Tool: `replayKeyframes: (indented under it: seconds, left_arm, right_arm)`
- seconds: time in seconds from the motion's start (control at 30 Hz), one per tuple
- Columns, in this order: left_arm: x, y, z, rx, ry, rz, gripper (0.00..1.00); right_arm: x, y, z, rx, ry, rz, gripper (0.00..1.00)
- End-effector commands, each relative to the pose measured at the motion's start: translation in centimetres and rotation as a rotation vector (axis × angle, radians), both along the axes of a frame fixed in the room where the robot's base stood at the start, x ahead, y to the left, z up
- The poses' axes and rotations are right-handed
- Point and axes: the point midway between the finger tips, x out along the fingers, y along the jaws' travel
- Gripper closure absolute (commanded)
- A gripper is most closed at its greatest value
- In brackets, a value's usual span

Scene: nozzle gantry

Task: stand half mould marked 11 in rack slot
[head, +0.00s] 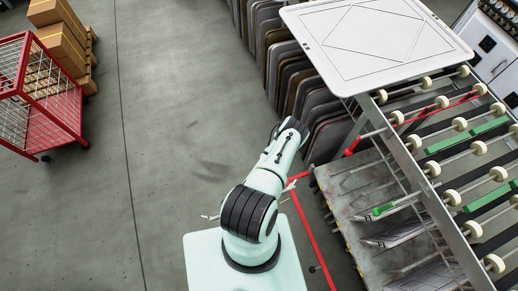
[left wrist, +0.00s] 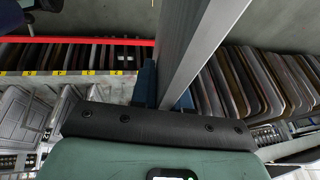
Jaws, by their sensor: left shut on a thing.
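In the left wrist view my left gripper (left wrist: 168,92) has its blue fingers shut on a grey, flat, plate-like thing (left wrist: 196,50). It is seen nearly edge-on and runs away from the fingers to the top edge. No number shows on it, so I cannot tell whether it is the half mould marked 11. A row of dark plates stands upright side by side in a rack (head: 285,60); plates also show on both sides of the held thing in the left wrist view (left wrist: 250,80). In the head view my arm hides the left gripper. My right gripper is not seen.
A white-topped table (head: 385,35) and a roller frame (head: 430,170) stand at the right. A red cart (head: 45,95) and boxes (head: 60,45) stand far left. The floor between is clear.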

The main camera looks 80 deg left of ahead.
Motion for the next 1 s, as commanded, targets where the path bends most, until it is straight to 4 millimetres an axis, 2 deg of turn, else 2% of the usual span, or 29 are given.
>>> replayKeyframes:
  seconds: [0.63,1.0]
  left_arm:
    - [-5.4,-0.5,0.0,0.002,0.004,0.002,1.0]
    - [-6.8,-0.7,0.1,0.002,0.001,0.001,1.0]
  right_arm:
    - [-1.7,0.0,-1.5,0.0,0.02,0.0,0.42]
    - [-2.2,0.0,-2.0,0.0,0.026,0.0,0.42]
